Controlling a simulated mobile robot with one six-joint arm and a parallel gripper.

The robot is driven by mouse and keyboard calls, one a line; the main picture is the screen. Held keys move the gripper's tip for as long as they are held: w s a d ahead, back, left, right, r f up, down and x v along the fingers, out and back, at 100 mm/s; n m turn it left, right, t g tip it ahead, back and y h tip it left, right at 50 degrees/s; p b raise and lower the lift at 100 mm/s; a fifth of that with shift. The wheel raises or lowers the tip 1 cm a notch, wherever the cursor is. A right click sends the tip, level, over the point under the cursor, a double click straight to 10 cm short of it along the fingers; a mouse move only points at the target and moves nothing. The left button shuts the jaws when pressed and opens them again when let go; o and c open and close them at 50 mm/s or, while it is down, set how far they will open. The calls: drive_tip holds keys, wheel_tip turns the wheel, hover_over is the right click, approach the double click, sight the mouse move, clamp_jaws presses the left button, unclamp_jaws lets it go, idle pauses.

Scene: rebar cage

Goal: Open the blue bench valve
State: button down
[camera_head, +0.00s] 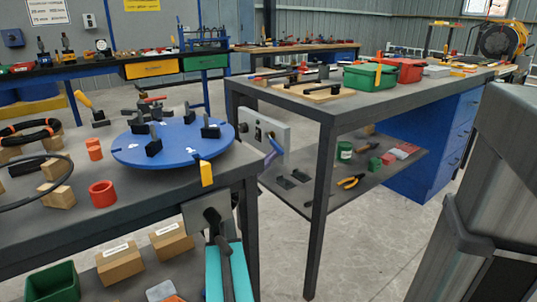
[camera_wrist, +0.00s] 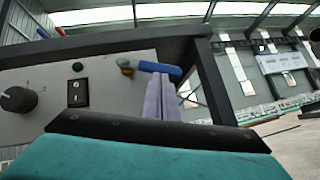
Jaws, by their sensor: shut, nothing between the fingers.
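The blue valve handle (camera_wrist: 158,68) is in the wrist view, near the right end of a grey panel (camera_wrist: 45,95). My gripper (camera_wrist: 163,78) is shut and empty. Its lilac fingers stand upright in the picture, with their tips at the handle's lower edge. I cannot tell whether they touch it. In the head view the panel (camera_head: 281,131) is at the left end of the far bench. Small blue and lilac parts show at its lower right, too small to separate clearly.
A dark bench leg (camera_wrist: 210,80) stands right of the handle, under the bench edge. The near bench (camera_head: 150,190) holds a blue disc (camera_head: 180,150).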

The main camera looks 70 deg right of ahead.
drive_tip(key=shift+s+a+r+n+t+h+p, duration=0.15)
drive_tip(key=shift+r+n+t+h+p, duration=0.15)
drive_tip(key=shift+n+p, duration=0.2)
drive_tip(key=shift+s+a+r+n+t+h+p, duration=0.1)
drive_tip(key=shift+n+t+h+p, duration=0.1)
drive_tip(key=shift+n+h+p, duration=0.25)
drive_tip(key=shift+f+n+h, duration=0.15)
drive_tip(key=shift+n+h, duration=0.1)
drive_tip(key=shift+n, duration=0.1)
drive_tip(key=shift+d+f, duration=0.1)
drive_tip(key=d+f+p+v, duration=0.1)
drive_tip(key=d+v, duration=0.1)
drive_tip(key=v, duration=1.1)
drive_tip(key=shift+s+f+p, duration=0.15)
drive_tip(key=shift+f+p, duration=0.05)
drive_tip(key=shift+p, duration=0.15)
drive_tip(key=shift+f+b, duration=0.2)
drive_tip(key=shift+b, duration=0.4)
drive_tip(key=shift+w+d+m+y+b, duration=0.1)
drive_tip(key=shift+w+m+y+b, duration=0.3)
drive_tip(key=shift+b, duration=0.65)
